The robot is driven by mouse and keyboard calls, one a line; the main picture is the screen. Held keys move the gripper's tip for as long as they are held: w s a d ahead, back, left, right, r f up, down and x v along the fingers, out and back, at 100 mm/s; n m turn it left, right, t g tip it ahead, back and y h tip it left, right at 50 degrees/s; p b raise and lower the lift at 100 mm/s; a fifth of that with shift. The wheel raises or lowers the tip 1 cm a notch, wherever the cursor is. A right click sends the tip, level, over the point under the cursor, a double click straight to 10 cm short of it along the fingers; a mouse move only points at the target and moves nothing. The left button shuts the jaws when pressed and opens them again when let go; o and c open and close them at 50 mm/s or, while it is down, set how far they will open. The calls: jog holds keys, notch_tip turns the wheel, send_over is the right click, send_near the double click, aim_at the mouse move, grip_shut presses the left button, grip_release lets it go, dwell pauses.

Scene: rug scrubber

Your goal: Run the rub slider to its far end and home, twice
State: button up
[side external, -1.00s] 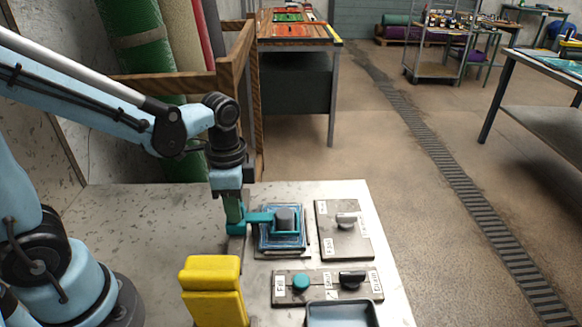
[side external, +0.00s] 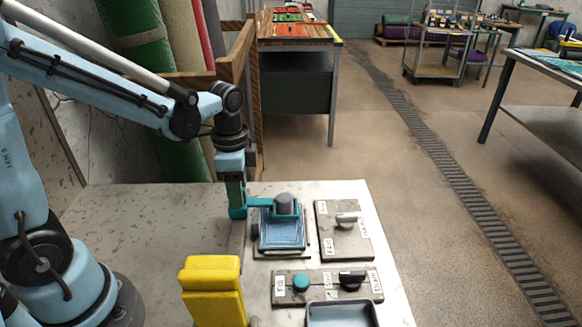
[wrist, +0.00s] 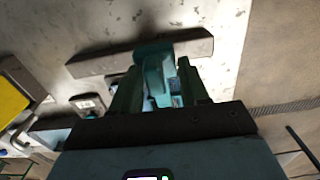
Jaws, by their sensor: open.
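The rub slider is a teal arm (side external: 262,211) with a frame around a grey cylinder (side external: 283,201). It sits at the far part of a small bed with a blue ribbed patch (side external: 282,235). My gripper (side external: 238,214) points down at the slider's left end. In the wrist view, my green fingers (wrist: 157,90) stand apart on either side of a teal piece (wrist: 153,72), which looks like the slider's end. The jaws are open. Whether a finger touches the teal piece cannot be told.
A plate with a grey lever (side external: 347,218) lies right of the bed. A nearer plate carries a teal knob (side external: 301,282) and a black knob (side external: 352,279). A yellow block (side external: 212,287) and a grey-blue tray (side external: 342,315) stand in front. The bench top (side external: 150,225) is clear at left.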

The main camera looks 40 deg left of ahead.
jog(key=shift+r, duration=0.1)
notch_tip(320, 180, up, 12)
dwell(0.6)
jog(key=shift+s+d+f, duration=0.1)
jog(key=shift+f, duration=2.95)
jog(key=shift+s+d+f, duration=0.1)
jog(key=shift+f, duration=2.95)
grip_shut()
